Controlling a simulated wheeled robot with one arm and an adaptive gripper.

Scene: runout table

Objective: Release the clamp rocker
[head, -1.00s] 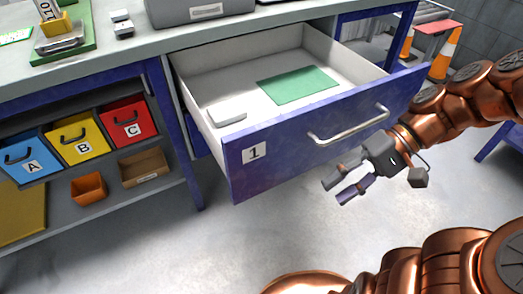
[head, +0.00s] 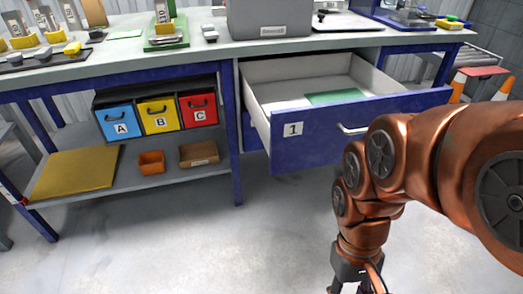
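I cannot make out for sure which part is the clamp rocker. On the bench top stands a green-based fixture (head: 165,40) with an upright marked plate and a yellow block. Right of it is a small grey box (head: 209,33) with light parts on top, too small to read. My gripper (head: 352,284) hangs low at the bottom edge, in front of the open drawer and well away from both. Its fingers are mostly cut off by the frame, so its opening does not show.
Drawer 1 (head: 345,128) stands open towards me, with a green sheet (head: 335,96) inside. A grey case (head: 268,18) stands on the bench. Bins A (head: 116,121), B (head: 158,115) and C (head: 198,109) sit below. The floor in front is clear.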

